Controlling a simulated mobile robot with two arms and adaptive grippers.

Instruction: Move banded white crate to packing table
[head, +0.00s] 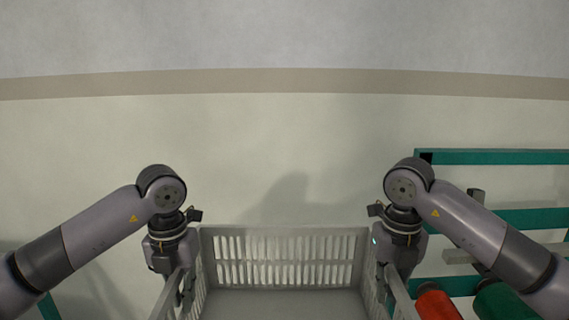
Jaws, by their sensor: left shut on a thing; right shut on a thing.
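A white slatted crate (285,258) is at the bottom middle of the head view, between my two arms. Its far wall and parts of its side walls show, and the visible part of its inside looks empty. Its near side is cut off by the picture edge, and I cannot see a band on it. My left gripper (181,285) is shut on the crate's left side wall. My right gripper (388,285) is shut on the crate's right side wall. The fingertips are partly hidden by the wrists and crate walls. No packing table can be made out.
A teal rack (500,157) with several rails stands at the right, close to my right arm. A red bobbin (437,305) and a green bobbin (503,301) sit low on it. A pale wall with a beige stripe (285,82) lies beyond the crate.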

